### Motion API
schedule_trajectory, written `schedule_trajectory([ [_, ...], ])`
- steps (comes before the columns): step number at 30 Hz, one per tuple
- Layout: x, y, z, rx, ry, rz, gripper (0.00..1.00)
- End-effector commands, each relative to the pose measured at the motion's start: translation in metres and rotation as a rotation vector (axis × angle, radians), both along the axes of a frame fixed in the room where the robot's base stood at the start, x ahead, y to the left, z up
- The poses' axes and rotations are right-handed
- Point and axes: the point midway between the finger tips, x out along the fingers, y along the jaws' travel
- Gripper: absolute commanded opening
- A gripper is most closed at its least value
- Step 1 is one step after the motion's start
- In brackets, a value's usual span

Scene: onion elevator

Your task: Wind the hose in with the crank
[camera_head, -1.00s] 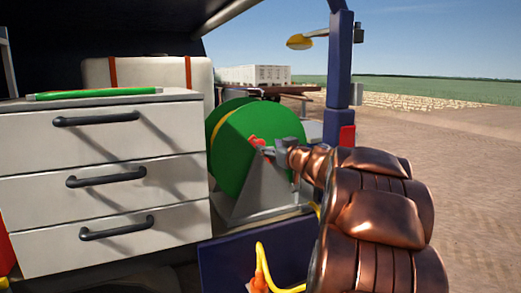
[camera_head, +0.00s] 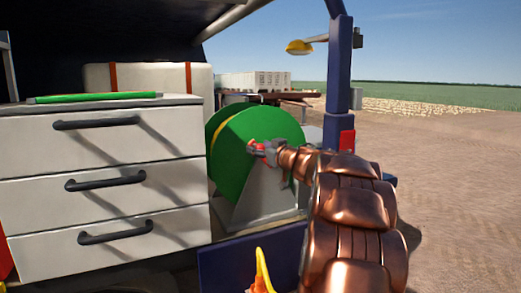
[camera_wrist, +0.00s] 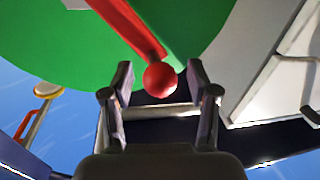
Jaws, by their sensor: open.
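The hose reel has a green disc (camera_head: 238,150) on a grey stand (camera_head: 268,195), to the right of the drawer cabinet. In the wrist view the red crank arm (camera_wrist: 132,28) crosses the green disc and ends in a round red knob (camera_wrist: 160,79). My gripper (camera_wrist: 160,84) is open, with one finger on each side of the knob. I cannot tell whether either finger touches it. In the head view my gripper (camera_head: 262,150) is at the front of the disc, partly covering the crank. A yellow hose (camera_head: 263,268) shows below the reel.
A white drawer cabinet (camera_head: 100,165) with dark handles stands close on the left, with a green rod (camera_head: 95,97) on top. A blue panel (camera_head: 245,262) is below the reel. A blue post (camera_head: 338,85) stands behind my arm. Open ground lies to the right.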

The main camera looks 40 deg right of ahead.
Motion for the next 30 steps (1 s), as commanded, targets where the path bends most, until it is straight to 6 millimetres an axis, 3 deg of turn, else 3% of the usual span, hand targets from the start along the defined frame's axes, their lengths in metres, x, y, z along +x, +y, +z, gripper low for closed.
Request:
schedule_trajectory([
  [8,0.0012,-0.0005,-0.0003,0.001,0.000,0.000,0.59],
  [25,0.0010,-0.0007,-0.0007,0.002,0.001,0.000,0.01],
  [30,0.0010,-0.0007,-0.0007,0.002,0.001,0.000,0.00],
])
